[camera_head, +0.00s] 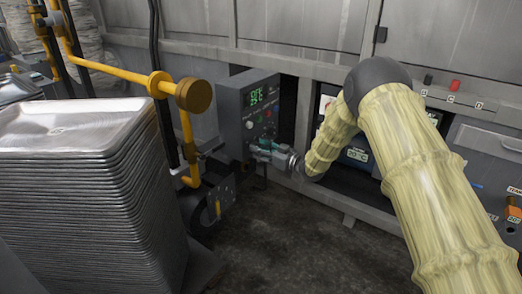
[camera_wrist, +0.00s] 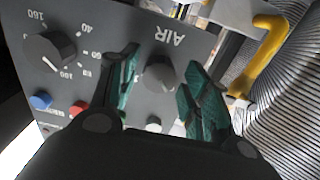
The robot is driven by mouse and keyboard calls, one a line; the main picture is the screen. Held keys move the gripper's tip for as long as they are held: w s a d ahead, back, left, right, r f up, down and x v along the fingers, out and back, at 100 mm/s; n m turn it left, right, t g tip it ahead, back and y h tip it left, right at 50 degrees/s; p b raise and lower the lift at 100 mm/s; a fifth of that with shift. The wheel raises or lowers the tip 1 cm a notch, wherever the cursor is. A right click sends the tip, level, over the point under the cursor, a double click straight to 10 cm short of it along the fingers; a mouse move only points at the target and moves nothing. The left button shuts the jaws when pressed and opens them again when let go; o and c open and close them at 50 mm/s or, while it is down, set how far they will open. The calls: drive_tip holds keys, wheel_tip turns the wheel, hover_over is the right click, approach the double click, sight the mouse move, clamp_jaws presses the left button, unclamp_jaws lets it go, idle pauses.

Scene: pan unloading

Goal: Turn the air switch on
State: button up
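The grey control box (camera_head: 237,110) stands at the middle of the head view, with a green lit display on its face. In the wrist view its panel (camera_wrist: 110,25) appears upside down with the word AIR on it. I cannot tell how deep the fingertips reach. In the head view my gripper (camera_head: 268,152) is at the box's lower front and hides its lower controls.
A large dial (camera_wrist: 50,48), a blue button (camera_wrist: 41,102) and a red button (camera_wrist: 78,108) sit beside the fingers. A tall stack of metal trays (camera_head: 85,190) and a yellow pipe (camera_head: 115,72) stand left of the box.

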drive_tip(key=c, duration=0.7)
drive_tip(key=shift+r+m+p, duration=0.1)
drive_tip(key=shift+m+p, duration=0.2)
drive_tip(key=shift+p, duration=0.4)
drive_tip(key=m+p, duration=0.1)
drive_tip(key=p, duration=0.2)
drive_tip(key=shift+r+m, duration=0.15)
drive_tip(key=shift+m, duration=0.15)
drive_tip(key=m+p, duration=0.4)
drive_tip(key=p, duration=0.1)
drive_tip(key=shift+s, duration=0.1)
drive_tip(key=m+p, duration=0.1)
drive_tip(key=m, duration=0.3)
drive_tip(key=m+p, duration=0.2)
drive_tip(key=m, duration=0.1)
drive_tip(key=f+m+p, duration=0.1)
drive_tip(key=m+p, duration=0.1)
drive_tip(key=m, duration=0.2)
drive_tip(key=shift+s+a+m, duration=0.1)
drive_tip(key=shift+m, duration=0.2)
